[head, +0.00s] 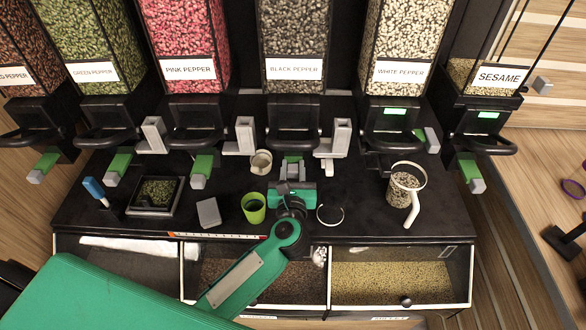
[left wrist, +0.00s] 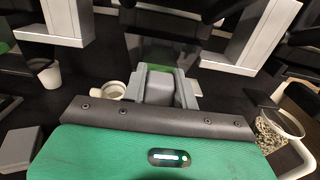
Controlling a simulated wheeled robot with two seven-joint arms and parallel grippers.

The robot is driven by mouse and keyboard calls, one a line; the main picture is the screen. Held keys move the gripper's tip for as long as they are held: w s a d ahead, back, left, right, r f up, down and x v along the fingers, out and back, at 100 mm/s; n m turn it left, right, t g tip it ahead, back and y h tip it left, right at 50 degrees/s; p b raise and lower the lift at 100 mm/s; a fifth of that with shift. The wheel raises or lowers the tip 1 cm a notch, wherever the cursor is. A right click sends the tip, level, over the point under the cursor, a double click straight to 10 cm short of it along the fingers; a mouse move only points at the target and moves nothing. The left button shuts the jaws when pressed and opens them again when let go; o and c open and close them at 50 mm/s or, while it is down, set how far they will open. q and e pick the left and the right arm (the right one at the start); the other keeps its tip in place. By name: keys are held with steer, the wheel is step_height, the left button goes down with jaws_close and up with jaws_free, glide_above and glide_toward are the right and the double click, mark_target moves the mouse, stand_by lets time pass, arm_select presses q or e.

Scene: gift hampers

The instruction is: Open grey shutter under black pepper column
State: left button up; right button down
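The black pepper column (head: 297,40) stands at the back centre in the head view, full of dark grains. Its shutter is a green slide with a grey end; the grey end (left wrist: 160,84) shows in the left wrist view, with green behind it. My left gripper (head: 292,174) is at this shutter, below the black dispenser mouth. Its grey fingers (left wrist: 165,92) stand close on either side of the grey end. Whether they press on it cannot be seen. My gripper's body hides part of the shutter in the head view. My right gripper is not in view.
Grey-and-white brackets (head: 333,145) stand beside the shutter. A pale cup (head: 261,163), a green cup (head: 253,207), a grey block (head: 209,212) and a ring (head: 330,214) are close by. A glass with a white-handled strainer (head: 408,182) stands right. Grain drawers (head: 392,280) lie in front.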

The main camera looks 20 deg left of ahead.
mark_target(293, 174)
arm_select(q)
jaws_close()
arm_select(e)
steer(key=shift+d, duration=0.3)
arm_select(q)
steer(key=v, duration=0.3)
steer(key=shift+s+d+f, duration=0.1)
steer(key=shift+s, duration=0.2)
steer(key=o, duration=0.8)
jaws_free()
steer(key=shift+w, duration=0.1)
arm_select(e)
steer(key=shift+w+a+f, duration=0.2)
